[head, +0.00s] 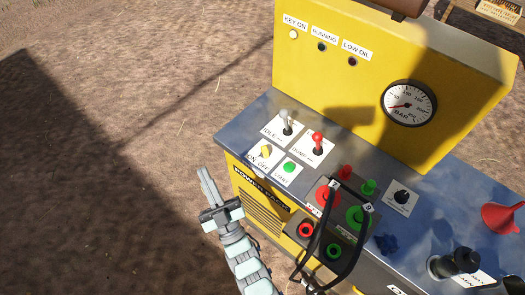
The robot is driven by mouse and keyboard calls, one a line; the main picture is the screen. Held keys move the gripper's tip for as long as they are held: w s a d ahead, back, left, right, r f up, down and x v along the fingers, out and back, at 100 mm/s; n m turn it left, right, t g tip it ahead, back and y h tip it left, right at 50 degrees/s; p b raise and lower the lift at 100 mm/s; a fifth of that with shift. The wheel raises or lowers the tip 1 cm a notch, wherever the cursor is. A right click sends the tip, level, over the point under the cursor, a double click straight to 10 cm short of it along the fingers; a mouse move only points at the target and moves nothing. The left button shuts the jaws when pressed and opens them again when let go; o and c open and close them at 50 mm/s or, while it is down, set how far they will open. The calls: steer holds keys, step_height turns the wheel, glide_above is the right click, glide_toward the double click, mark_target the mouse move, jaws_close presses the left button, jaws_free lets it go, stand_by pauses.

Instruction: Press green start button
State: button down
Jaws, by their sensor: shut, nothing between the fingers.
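The green start button (289,167) is a small round button on a white label on the dark top of the yellow machine, near its front edge. My gripper (204,174) is shut and empty. It shows to the left of the machine's front face, apart from the button, with its fingertips pointing up in the picture. The button is in plain view and nothing covers it. How high my gripper is relative to the button is hard to tell.
Beside the button are a yellow on/off switch (266,152), a grey idle lever (287,122) and a red lever (317,142). A black guard bar (352,262) rises at the front near larger red and green buttons. The key-on lamp (293,34) looks lit. Bare ground lies left.

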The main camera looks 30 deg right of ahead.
steer(key=w+d+g+h+p, duration=0.2)
steer(key=w+d+g+p, duration=0.4)
steer(key=d, duration=0.3)
steer(key=g+p, duration=1.2)
steer(key=p, duration=0.5)
glide_above(289, 169)
step_height(289, 169, down, 3)
steer(key=shift+s+d+f+n+h, duration=0.1)
steer(key=shift+f+n+h, duration=0.05)
steer(key=shift+n+h, duration=0.25)
steer(key=shift+b, duration=0.3)
steer(key=shift+f+b, duration=2.2)
steer(key=shift+f, duration=2.15)
steer(key=shift+f, duration=0.15)
steer(key=shift+f+b, duration=0.3)
steer(key=shift+b, duration=0.05)
